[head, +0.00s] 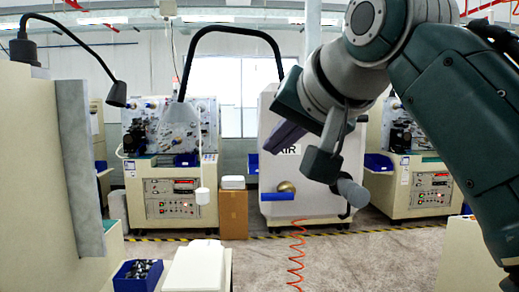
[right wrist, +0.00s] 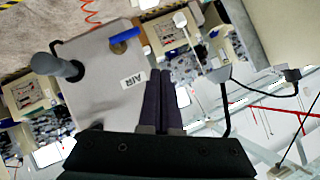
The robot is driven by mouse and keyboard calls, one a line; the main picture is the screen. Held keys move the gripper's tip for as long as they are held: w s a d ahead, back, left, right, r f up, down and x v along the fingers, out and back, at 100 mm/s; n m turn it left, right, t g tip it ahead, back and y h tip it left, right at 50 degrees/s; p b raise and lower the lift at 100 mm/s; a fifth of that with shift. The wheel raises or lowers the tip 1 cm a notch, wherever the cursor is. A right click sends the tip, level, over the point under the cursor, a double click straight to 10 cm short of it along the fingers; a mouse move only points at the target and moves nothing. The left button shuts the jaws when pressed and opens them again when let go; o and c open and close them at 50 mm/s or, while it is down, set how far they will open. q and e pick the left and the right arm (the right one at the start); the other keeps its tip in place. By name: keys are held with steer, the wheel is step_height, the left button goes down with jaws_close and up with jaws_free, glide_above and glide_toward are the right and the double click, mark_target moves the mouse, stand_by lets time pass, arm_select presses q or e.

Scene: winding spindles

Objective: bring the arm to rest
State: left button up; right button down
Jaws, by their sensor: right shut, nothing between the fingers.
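My right arm (head: 447,95) comes in from the upper right of the head view and is raised and bent. Its gripper (head: 285,138) points down and left in front of the white AIR machine. In the right wrist view the two dark purple fingers (right wrist: 163,75) lie side by side, shut, with nothing between them. The fingers appear clear of the machine, though the exact distance cannot be told. My left arm and gripper are not in view.
The AIR machine (head: 318,205) stands at the centre back, between winding machines (head: 167,207). A blue bin (head: 138,276) and a white block (head: 198,267) are at the lower left, near a tall beige panel (head: 35,170). A red coiled hose (head: 297,260) hangs over open floor.

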steer(key=shift+s+r, duration=0.15)
steer(key=shift+s, duration=0.1)
